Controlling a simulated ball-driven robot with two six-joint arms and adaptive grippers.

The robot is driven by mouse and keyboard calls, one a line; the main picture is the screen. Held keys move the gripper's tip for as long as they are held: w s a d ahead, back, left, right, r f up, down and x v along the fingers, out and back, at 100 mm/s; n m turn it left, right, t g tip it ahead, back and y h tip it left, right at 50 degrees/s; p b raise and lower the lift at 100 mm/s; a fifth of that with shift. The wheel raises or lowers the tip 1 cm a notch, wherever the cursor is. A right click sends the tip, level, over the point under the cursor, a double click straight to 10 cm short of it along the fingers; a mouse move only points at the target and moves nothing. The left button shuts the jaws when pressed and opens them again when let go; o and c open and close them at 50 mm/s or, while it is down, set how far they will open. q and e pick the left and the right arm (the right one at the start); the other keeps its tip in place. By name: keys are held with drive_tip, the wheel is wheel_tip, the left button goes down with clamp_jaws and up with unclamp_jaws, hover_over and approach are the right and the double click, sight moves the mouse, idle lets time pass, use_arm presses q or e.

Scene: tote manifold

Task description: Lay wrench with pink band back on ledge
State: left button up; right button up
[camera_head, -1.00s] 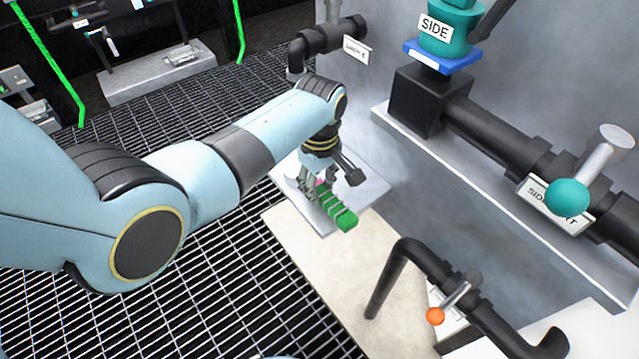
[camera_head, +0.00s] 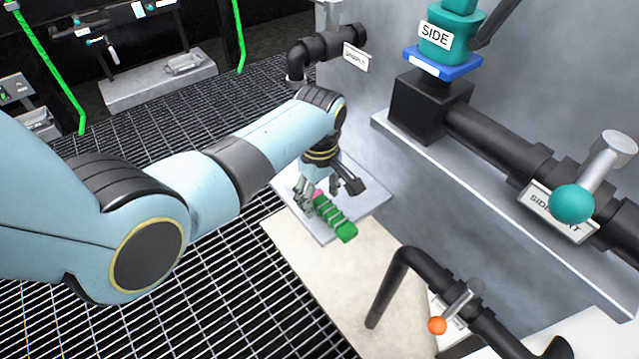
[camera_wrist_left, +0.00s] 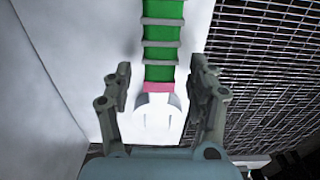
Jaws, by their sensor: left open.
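The wrench (camera_head: 336,220) has a green ribbed handle and a pink band near its head. It lies on the pale ledge plate (camera_head: 368,200), its green end toward the plate's front edge. My left gripper (camera_head: 309,194) is over the plate at the wrench's head end. In the left wrist view, the wrench's green handle (camera_wrist_left: 162,50) points away from the gripper (camera_wrist_left: 160,85). Its pink band and pale head lie between the two spread fingers, with gaps on both sides. In the head view the fingers partly hide the head. My right gripper is not in view.
A grey wall rises right of the plate. A black bent pipe with an orange-knobbed valve (camera_head: 437,325) stands in front. A teal-knobbed valve (camera_head: 571,204) is on the right pipe. Dark floor grating (camera_head: 240,300) lies left of the cream surface (camera_head: 330,265).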

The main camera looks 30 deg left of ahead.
use_arm(q)
wheel_tip(320, 180, up, 12)
drive_tip(key=s+a+f+m, duration=0.2)
drive_tip(key=s+f+m, duration=0.2)
drive_tip(key=s+f, duration=0.7)
drive_tip(key=s+a+f+m, duration=0.3)
drive_tip(key=s+f+m, duration=0.2)
drive_tip(key=s+f, duration=0.7)
drive_tip(key=s+a+f+m, duration=0.2)
drive_tip(key=s+f+m, duration=0.3)
drive_tip(key=s+f, duration=0.7)
drive_tip(key=s, duration=1)
drive_tip(key=shift+s+a+t+y, duration=0.2)
drive_tip(key=shift+a+t+y, duration=0.1)
drive_tip(key=shift+y, duration=0.1)
